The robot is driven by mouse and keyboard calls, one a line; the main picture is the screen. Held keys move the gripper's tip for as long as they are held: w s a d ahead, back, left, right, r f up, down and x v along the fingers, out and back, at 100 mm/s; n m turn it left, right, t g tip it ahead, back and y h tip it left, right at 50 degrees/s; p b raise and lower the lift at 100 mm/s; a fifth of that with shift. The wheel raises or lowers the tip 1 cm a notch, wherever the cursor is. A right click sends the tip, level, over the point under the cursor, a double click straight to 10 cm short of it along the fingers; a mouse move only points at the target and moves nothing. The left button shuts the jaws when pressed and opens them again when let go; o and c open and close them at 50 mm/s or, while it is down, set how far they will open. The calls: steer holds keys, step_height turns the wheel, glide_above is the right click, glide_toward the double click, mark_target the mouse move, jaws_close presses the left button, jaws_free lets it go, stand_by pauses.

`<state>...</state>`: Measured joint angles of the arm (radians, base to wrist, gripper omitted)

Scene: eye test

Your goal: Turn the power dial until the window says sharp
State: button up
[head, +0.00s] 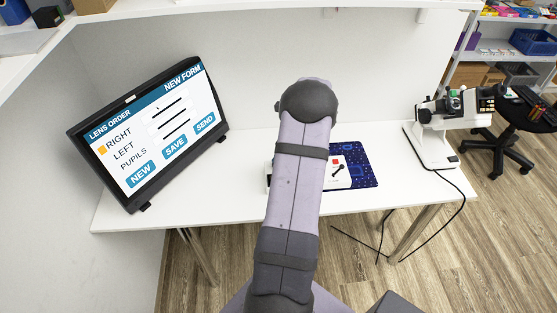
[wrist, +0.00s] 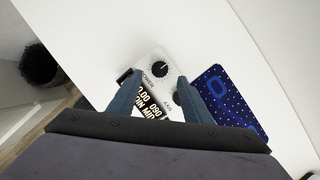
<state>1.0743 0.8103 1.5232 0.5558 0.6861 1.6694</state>
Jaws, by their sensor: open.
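The power dial (wrist: 160,68) is a round black knob with a white pointer mark on a white panel (wrist: 146,63) in the wrist view. A second dark knob (wrist: 177,98) sits below it, partly covered by my right finger. A black window (wrist: 150,105) with white text shows "0.00" and "090". The line under it is cut off by my gripper, and I cannot read the word sharp there. My gripper (wrist: 160,79) is open and empty, its fingers apart on either side of the panel; I cannot tell their height above it. In the head view my arm hides my gripper and the dial.
A dark-blue patterned mat (wrist: 217,84) lies right of the panel. In the head view, a white card (head: 352,160) with a red square shows beside my arm. A tilted screen (head: 150,130) stands left and a white optical instrument (head: 433,150) right. The front of the white table (head: 225,190) is clear.

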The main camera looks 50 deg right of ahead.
steer(key=shift+p+x, duration=0.7)
steer(key=shift+x, duration=2.4)
steer(key=shift+c, duration=0.3)
steer(key=c, duration=1)
